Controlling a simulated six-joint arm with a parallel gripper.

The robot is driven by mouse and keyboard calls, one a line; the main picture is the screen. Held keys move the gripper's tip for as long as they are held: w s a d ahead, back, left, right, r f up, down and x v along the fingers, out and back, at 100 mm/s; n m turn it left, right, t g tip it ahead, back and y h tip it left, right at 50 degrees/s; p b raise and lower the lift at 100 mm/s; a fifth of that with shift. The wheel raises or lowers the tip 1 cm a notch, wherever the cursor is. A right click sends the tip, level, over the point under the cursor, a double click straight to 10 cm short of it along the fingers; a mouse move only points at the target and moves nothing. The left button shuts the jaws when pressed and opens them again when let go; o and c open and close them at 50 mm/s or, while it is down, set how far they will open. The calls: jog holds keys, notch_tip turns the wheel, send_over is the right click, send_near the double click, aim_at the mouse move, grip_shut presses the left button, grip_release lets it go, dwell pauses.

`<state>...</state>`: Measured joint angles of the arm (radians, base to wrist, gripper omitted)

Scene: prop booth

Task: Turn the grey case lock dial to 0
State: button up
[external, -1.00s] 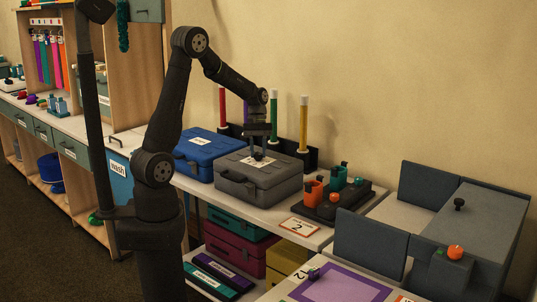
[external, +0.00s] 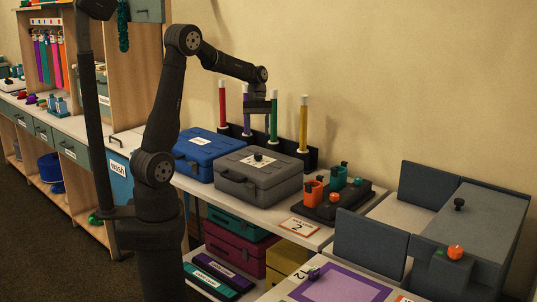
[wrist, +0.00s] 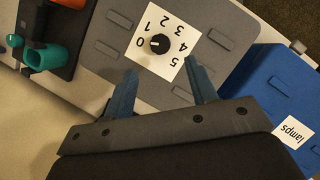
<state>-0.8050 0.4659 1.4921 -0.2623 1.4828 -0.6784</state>
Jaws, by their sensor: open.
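The grey case (external: 280,178) lies shut on the table; its lid also shows in the wrist view (wrist: 113,50). On its lid is a white label (wrist: 146,62) printed 0 to 5 around a black round dial (wrist: 159,44). A small pale mark on the dial appears to face the 0, at the left in the wrist view. The dial also shows in the external view (external: 258,157). My gripper (wrist: 162,76) is open and empty, its two fingers spread. In the external view my gripper (external: 258,121) hangs above the case, clear of the dial.
A blue case (external: 200,148) labelled lamps stands close beside the grey one. A dark tray (external: 352,203) with orange and teal pieces is on the other side. Coloured upright rods (external: 303,122) stand behind, near my gripper's height.

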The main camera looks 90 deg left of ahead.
aim_at(258, 154)
jog(key=v, duration=0.9)
jog(key=shift+f, duration=0.15)
jog(key=x, duration=1.7)
jog(key=shift+d+f, duration=0.1)
jog(key=shift+d, duration=0.05)
